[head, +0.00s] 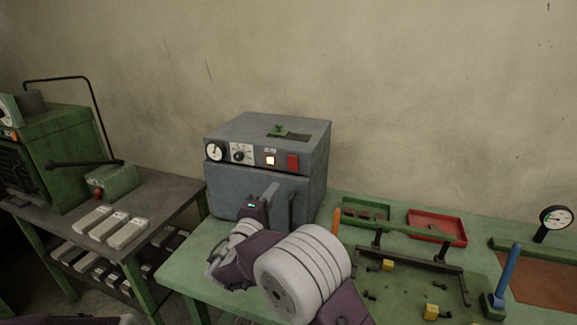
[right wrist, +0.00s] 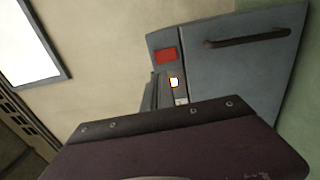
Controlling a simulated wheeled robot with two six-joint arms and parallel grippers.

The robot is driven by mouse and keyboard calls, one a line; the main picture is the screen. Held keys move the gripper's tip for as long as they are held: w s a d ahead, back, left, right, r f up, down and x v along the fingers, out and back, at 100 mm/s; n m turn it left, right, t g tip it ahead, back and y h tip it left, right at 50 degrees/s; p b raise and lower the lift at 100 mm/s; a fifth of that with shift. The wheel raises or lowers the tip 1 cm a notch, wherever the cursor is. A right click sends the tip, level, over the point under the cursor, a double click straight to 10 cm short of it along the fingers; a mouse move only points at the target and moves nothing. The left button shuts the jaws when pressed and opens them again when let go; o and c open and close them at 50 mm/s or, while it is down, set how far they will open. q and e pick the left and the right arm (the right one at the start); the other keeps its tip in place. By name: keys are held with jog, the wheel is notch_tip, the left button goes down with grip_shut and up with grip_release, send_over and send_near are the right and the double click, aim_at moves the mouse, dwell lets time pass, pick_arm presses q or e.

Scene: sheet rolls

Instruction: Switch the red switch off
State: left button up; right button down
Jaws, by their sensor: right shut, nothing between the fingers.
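A grey-blue box oven (head: 267,198) stands on a green bench. Its upper front panel carries a red rectangular switch (head: 293,161) at the right and a small glowing white-orange light or rocker (head: 270,160) left of it. In the right wrist view the red switch (right wrist: 166,55) and the glowing part (right wrist: 174,82) show above the dark wrist body. My right gripper (head: 273,188) is shut and empty in front of the oven door, below the panel. Its fingers (right wrist: 152,92) appear close to the glowing part; I cannot tell whether they touch.
A gauge (head: 214,151) and a knob (head: 239,154) sit left on the panel. A dark door handle (head: 291,208) stands out near my right gripper. A red tray (head: 437,226) and a green rack (head: 405,225) occupy the bench at right. A green machine stands left.

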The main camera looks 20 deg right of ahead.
aim_at(292, 159)
jog(key=p+x, duration=0.3)
jog(key=x, duration=0.8)
jog(key=shift+w+d+r, duration=0.2)
jog(key=shift+d+r, duration=0.05)
jog(key=shift+w+d, duration=0.4)
jog(key=shift+w, duration=0.2)
